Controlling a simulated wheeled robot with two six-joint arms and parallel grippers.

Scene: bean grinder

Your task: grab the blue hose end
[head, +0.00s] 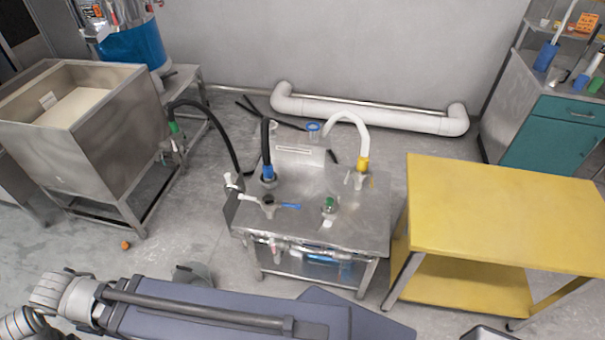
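The blue hose end (268,173) is a blue collar at the bottom of a black hose (265,142). It stands upright at a fitting on the back left of the steel table (359,225), in the middle of the head view. Whether it is locked into the fitting is too small to tell. Parts of my own arm or body cross the bottom of the view, well in front of the table. I see no fingertips of my left or right gripper, and nothing of mine touches the hose.
A white hose with a yellow end (363,163), a green-topped fitting (329,204) and a blue-handled valve (290,206) share the table. A steel hopper (110,135) stands left, a yellow table (500,210) right. A white pipe (375,116) runs along the wall.

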